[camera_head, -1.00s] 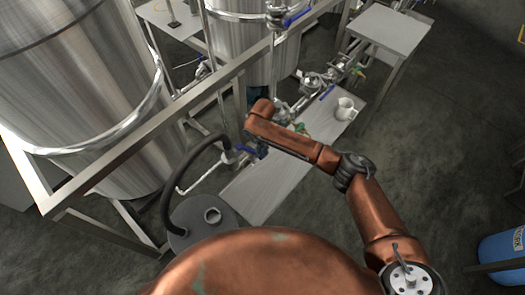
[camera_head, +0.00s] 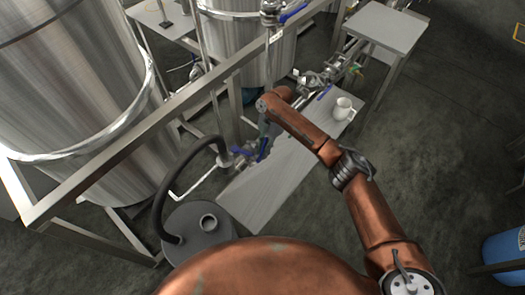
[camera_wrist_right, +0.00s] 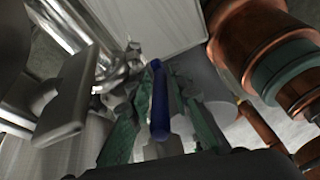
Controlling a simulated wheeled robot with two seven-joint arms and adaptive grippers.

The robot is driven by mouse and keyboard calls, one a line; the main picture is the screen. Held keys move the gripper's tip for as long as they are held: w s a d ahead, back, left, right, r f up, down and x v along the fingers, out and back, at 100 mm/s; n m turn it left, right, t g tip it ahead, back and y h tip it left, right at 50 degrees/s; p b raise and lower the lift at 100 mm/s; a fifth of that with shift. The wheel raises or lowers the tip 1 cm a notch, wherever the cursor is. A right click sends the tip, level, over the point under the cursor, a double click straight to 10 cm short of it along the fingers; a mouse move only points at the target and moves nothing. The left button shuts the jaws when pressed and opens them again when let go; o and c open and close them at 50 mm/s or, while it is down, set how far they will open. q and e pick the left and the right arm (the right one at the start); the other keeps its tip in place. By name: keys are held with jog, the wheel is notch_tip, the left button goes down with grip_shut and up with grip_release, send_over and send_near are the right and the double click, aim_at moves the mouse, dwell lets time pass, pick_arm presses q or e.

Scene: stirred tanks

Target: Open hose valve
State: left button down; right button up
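The hose valve's blue handle (camera_head: 263,149) sits on the pipework at the end of the black hose (camera_head: 182,172). In the right wrist view, the blue handle (camera_wrist_right: 159,100) stands upright in the picture, between the green fingers of my right gripper (camera_wrist_right: 157,92). The fingers look apart, with a gap on each side of the handle, and I cannot tell whether either touches it. In the head view, my right gripper (camera_head: 263,132) is just above the handle, partly hidden by my arm. My left gripper is not in view.
Steel tanks (camera_head: 60,75) and a frame rail (camera_head: 150,125) stand to the left. A grey bench (camera_head: 265,190) runs beneath the pipework, with a white mug (camera_head: 343,108) on it. Other blue-handled valves (camera_head: 292,12) are farther back.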

jog(key=shift+o, duration=1)
jog(key=shift+r, duration=0.1)
jog(key=v, duration=1.1)
jog(key=shift+r, duration=0.35)
jog(key=shift+w+d, duration=0.15)
jog(key=shift+c, duration=0.3)
